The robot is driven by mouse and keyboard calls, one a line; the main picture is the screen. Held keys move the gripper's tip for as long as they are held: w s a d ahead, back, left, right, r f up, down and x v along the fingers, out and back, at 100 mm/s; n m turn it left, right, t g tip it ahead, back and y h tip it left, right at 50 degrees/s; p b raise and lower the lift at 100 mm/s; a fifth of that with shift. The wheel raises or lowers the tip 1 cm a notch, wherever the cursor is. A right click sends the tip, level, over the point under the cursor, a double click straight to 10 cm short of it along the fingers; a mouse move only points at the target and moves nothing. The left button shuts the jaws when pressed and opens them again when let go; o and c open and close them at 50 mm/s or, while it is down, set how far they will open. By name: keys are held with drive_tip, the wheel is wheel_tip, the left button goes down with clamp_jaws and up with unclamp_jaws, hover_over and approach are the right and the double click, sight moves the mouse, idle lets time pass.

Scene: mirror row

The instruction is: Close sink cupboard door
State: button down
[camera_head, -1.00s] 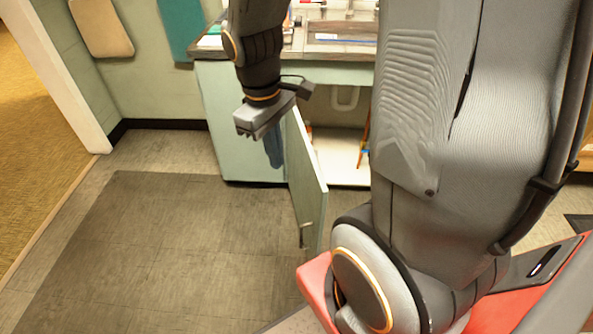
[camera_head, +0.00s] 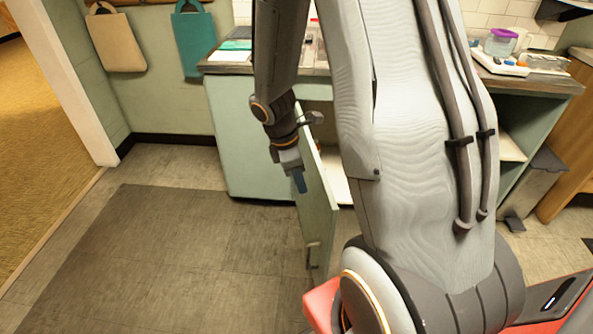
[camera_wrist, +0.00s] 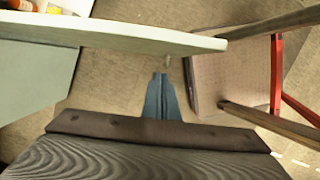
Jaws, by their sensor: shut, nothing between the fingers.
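The sink cupboard door (camera_head: 319,210), pale green, stands open and swung out from the cupboard (camera_head: 248,135). Its handle (camera_head: 314,252) is low near the free edge. My gripper (camera_head: 299,184) is shut and empty, on the left, outer-face side of the door, close to its upper part. In the wrist view the blue-grey fingers (camera_wrist: 160,95) are together, below the door's long edge (camera_wrist: 120,34). A narrow gap seems to lie between fingertips and door; contact cannot be told. My arm hides part of the cupboard opening.
A dark floor mat (camera_head: 170,250) lies left of the door, clear. A woven panel with red and brown bars (camera_wrist: 232,80) is at right in the wrist view. A counter unit with a bin (camera_head: 535,185) stands at right. Orange bottles (camera_wrist: 20,5) show inside the cupboard.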

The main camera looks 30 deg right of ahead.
drive_tip(key=shift+s+d+f, duration=0.15)
drive_tip(key=shift+s+d, duration=0.1)
drive_tip(key=shift+d, duration=0.4)
drive_tip(key=shift+s+d+f, duration=0.1)
drive_tip(key=shift+s+d, duration=0.1)
drive_tip(key=shift+d, duration=0.5)
drive_tip(key=shift+s+d+f, duration=0.15)
drive_tip(key=shift+s+d, duration=0.1)
drive_tip(key=shift+d, duration=0.4)
